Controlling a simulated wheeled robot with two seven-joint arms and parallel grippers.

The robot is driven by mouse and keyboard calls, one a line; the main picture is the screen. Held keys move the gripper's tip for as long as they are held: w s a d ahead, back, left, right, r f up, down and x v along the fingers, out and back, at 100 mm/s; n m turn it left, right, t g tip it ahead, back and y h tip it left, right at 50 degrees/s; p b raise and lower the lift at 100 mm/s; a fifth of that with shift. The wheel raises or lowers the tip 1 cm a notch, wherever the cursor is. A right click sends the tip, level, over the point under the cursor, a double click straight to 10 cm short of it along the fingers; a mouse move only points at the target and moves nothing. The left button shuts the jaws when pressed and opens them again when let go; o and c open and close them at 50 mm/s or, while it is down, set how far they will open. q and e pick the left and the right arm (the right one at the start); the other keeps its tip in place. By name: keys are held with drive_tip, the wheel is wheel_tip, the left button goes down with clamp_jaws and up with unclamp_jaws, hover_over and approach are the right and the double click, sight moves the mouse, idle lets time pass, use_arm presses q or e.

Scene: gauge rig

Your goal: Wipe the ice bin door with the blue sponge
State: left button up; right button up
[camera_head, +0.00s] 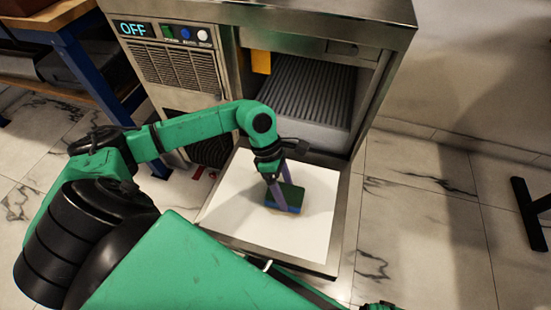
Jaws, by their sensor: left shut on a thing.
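The ice bin door (313,231) is folded down open at the front of the machine, its white inner face up and its metal rim around it. My left gripper (279,197) is over the middle of the door, pointing down, shut on the blue sponge (290,208). The sponge has a dark green top and a blue lower part. It is at or just above the white face; I cannot tell if it touches. My right gripper is not seen.
The ice machine (177,65) stands behind, its display reading OFF beside several buttons. The open bin (310,95) shows a grey ribbed inside. A wooden-topped table with blue legs (88,65) is at the left. A black foot (528,213) stands at the right; the tiled floor between is clear.

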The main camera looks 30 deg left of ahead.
use_arm(q)
drive_tip(key=shift+w+d, duration=0.3)
drive_tip(key=shift+d, duration=0.65)
drive_tip(key=shift+w+d+f+b, duration=0.1)
drive_tip(key=shift+w+d+b, duration=0.1)
drive_tip(key=shift+d, duration=0.7)
drive_tip(key=shift+w+d+b, duration=0.15)
drive_tip(key=shift+d, duration=0.75)
drive_tip(key=shift+w+a+r+p, duration=0.1)
drive_tip(key=shift+w+r+p, duration=0.15)
drive_tip(key=shift+r+p, duration=0.55)
drive_tip(key=shift+w+a+r+p, duration=0.1)
drive_tip(key=shift+w+r+p, duration=0.25)
drive_tip(key=shift+r, duration=0.8)
drive_tip(key=shift+w+r+p, duration=0.2)
drive_tip(key=shift+r+p, duration=0.45)
drive_tip(key=shift+r, duration=0.35)
drive_tip(key=r+p, duration=0.1)
drive_tip(key=r, duration=0.2)
drive_tip(key=shift+w+a+p, duration=0.1)
drive_tip(key=shift+w+p, duration=0.25)
